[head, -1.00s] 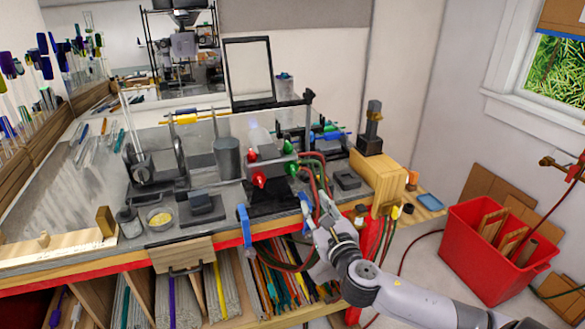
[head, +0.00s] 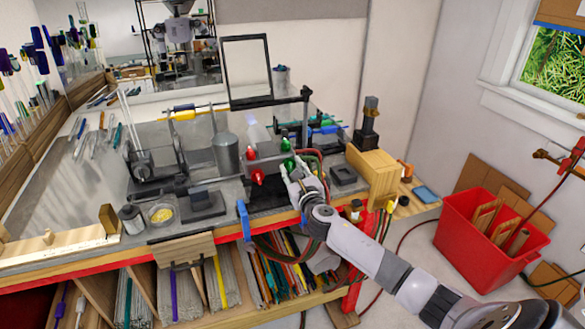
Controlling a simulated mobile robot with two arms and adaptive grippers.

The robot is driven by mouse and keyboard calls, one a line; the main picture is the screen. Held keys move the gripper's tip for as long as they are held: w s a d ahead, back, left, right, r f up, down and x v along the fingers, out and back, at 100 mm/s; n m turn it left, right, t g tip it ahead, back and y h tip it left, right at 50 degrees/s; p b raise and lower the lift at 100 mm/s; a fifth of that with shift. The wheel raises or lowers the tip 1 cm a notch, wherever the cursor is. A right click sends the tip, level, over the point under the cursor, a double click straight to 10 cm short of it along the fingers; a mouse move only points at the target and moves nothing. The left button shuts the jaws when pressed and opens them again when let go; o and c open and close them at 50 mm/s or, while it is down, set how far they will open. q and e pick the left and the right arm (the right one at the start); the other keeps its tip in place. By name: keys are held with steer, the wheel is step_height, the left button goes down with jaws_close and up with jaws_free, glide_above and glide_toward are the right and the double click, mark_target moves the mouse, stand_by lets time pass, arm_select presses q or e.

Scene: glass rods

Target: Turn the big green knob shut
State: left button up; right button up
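A torch body with red and green knobs stands on the workbench (head: 80,200). An upper green knob (head: 286,145) shows at its right side. The lower green knob (head: 289,161) is partly hidden behind my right gripper (head: 291,172). Two red knobs, an upper one (head: 252,153) and a lower one (head: 257,177), sit to the left. My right gripper is at the lower green knob, its fingers pointing up toward it. I cannot tell whether the fingers touch the knob or how wide they are apart. My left gripper is not in view.
Hoses curve down right of the torch. A wooden block (head: 371,175) and a dark block (head: 344,177) stand to the right. A blue clamp (head: 243,220) is on the bench's front edge. A red bin (head: 490,265) is on the floor at right.

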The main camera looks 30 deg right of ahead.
steer(key=shift+c, duration=0.3)
jaws_close()
stand_by(0.4)
